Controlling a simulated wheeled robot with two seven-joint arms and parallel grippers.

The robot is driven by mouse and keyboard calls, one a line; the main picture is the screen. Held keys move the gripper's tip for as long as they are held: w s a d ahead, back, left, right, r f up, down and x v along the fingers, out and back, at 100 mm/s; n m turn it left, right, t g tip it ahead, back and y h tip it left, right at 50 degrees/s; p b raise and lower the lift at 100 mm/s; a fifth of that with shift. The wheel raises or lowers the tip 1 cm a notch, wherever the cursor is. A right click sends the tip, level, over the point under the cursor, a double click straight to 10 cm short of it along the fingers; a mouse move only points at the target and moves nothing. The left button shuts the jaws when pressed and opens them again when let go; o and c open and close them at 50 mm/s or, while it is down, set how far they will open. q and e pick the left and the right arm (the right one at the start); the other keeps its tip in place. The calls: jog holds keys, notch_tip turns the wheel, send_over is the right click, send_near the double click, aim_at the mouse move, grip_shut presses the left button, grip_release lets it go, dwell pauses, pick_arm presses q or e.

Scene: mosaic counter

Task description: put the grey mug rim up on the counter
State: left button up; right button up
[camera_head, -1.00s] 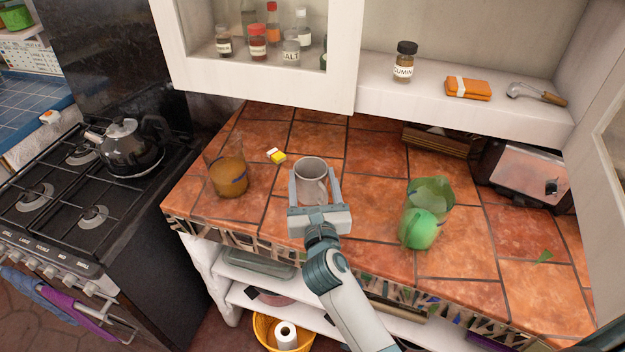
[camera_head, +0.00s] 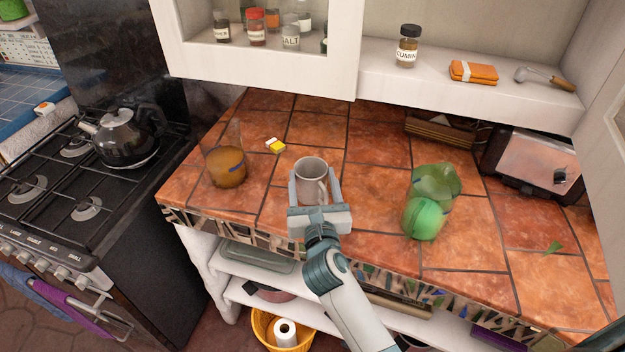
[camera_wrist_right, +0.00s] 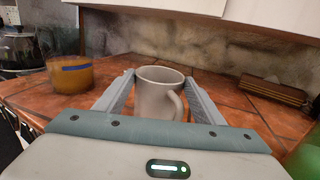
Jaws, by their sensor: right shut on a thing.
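The grey mug (camera_head: 311,178) is upright with its rim up and its handle toward the right, near the front of the tiled counter (camera_head: 375,205). My right gripper (camera_head: 315,186) is shut on it, one finger on each side. In the right wrist view the mug (camera_wrist_right: 158,96) sits between the two fingers (camera_wrist_right: 160,95), with its open rim showing. I cannot tell whether its base touches the tiles, because the gripper hides it. My left gripper is not in view.
A glass with brown contents (camera_head: 227,167) stands left of the mug, and a broken green glass vessel (camera_head: 431,205) stands right. A small yellow and white item (camera_head: 275,146) lies behind. A toaster (camera_head: 531,163) is at the back right. The cupboard (camera_head: 265,62) overhangs the back.

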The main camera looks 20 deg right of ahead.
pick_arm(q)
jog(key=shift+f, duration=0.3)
pick_arm(e)
jog(key=shift+f, duration=0.35)
jog(key=o, duration=1.3)
jog(key=shift+o, duration=0.2)
jog(key=shift+s+a+f+b, duration=0.1)
jog(key=shift+s+a+b, duration=0.05)
jog(key=shift+s+b, duration=0.35)
jog(key=s, duration=0.3)
jog(key=s+a+b, duration=0.1)
jog(key=s, duration=0.1)
jog(key=s+b, duration=0.1)
jog(key=s, duration=0.2)
jog(key=shift+s+a+f, duration=0.1)
jog(key=shift+s+a, duration=0.25)
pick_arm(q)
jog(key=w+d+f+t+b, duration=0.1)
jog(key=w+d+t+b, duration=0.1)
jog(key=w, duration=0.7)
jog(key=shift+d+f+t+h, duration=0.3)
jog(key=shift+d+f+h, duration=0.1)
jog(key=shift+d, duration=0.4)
pick_arm(e)
jog(key=s+a, duration=0.1)
jog(key=s, duration=0.6)
jog(key=shift+s+a+r, duration=0.2)
jog(key=shift+a+r, duration=0.05)
